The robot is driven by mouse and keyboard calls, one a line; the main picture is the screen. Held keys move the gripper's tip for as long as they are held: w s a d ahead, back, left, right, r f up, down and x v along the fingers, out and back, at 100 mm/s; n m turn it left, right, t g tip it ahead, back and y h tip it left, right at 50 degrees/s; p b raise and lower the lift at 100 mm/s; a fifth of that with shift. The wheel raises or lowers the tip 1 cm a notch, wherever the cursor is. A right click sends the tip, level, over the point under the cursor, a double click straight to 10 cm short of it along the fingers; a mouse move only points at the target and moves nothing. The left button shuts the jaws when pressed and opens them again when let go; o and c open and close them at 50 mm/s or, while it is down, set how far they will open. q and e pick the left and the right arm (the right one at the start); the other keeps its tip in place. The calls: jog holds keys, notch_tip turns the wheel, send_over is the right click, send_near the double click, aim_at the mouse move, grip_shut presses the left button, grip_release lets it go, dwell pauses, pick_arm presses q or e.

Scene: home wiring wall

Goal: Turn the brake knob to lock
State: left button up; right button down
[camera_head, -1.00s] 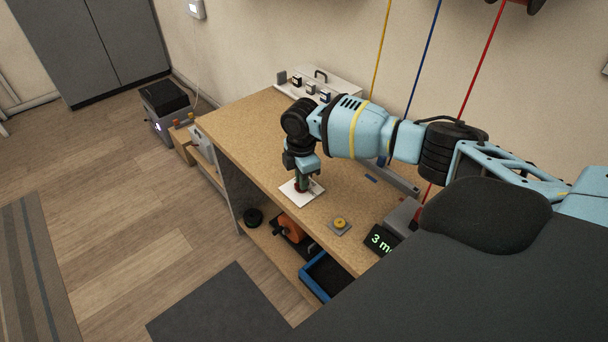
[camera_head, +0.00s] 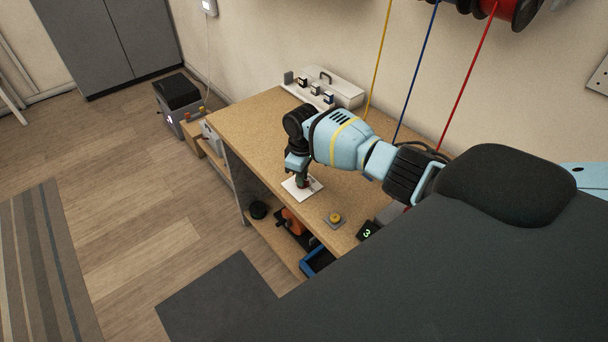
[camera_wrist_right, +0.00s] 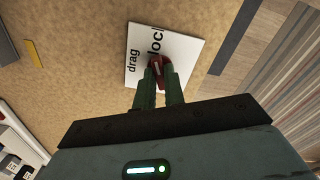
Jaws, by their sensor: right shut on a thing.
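The brake knob (camera_wrist_right: 157,66) is red with a pale mark on top and sits on a white plate (camera_wrist_right: 187,75) printed "drag" and "lock". The wrist view shows the green fingers of my right gripper (camera_wrist_right: 159,84) shut on the knob, partly hiding it and the lettering. In the head view the white plate (camera_head: 313,188) lies on the workbench near its front edge, with my right gripper (camera_head: 302,180) coming down onto it from above. The knob is mostly hidden there. My left gripper is not in view.
The wooden workbench (camera_head: 255,125) is bare left of the plate. A yellow button (camera_head: 335,217) and a display reading "3" (camera_head: 368,232) are near the front edge. A white switch box (camera_head: 325,90) stands at the back. Yellow, blue and red wires (camera_head: 458,90) hang behind my arm.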

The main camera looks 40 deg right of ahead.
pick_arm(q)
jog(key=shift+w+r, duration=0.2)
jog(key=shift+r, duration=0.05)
pick_arm(e)
jog(key=shift+m, duration=0.6)
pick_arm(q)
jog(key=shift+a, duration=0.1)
pick_arm(e)
jog(key=c, duration=1.5)
grip_release()
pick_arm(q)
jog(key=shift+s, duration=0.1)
pick_arm(e)
jog(key=shift+r, duration=0.15)
notch_tip(320, 180, up, 7)
jog(key=shift+f+p, duration=0.1)
jog(key=shift+p, duration=0.6)
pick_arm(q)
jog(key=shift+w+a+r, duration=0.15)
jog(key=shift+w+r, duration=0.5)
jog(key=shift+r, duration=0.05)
pick_arm(e)
jog(key=shift+r, duration=0.4)
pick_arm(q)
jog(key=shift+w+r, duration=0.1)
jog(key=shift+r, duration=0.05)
